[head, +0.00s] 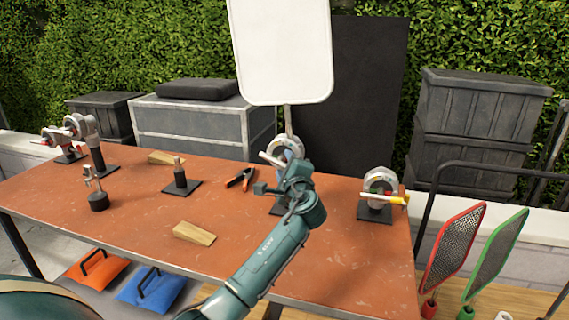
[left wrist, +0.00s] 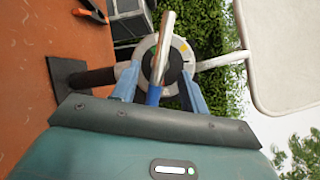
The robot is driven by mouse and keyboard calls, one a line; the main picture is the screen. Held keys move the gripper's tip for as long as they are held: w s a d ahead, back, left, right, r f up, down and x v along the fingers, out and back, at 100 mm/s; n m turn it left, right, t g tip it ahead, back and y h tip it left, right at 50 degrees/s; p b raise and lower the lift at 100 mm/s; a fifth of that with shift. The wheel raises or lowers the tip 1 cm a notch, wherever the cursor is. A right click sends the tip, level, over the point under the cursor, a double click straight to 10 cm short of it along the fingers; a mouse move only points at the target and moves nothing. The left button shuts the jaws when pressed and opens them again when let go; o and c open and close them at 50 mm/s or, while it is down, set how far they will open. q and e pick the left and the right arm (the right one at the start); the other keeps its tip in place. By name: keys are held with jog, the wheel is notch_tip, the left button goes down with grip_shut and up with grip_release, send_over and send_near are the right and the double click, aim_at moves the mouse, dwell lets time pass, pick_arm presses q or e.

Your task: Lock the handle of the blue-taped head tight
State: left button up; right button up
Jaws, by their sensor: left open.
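The blue-taped head is a round grey grip head (head: 287,147) on a short dark stand at the table's right-middle, with a rod rising to a white panel (head: 282,50). In the left wrist view the head (left wrist: 148,50) fills the middle. Its metal handle (left wrist: 165,40) crosses the face, with blue tape (left wrist: 153,95) at the near end. My left gripper (head: 285,175) is right in front of the head, partly hiding it and its stand. In the left wrist view its open fingers (left wrist: 158,92) lie either side of the taped end; contact cannot be told. My right gripper is not in view.
Red and green mesh frames (head: 455,245) stand right of the table.

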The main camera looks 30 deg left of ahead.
pick_arm(q)
jog(key=shift+w+a, duration=0.45)
jog(key=shift+c, duration=0.4)
jog(key=c, duration=0.9)
jog(key=shift+o, duration=0.2)
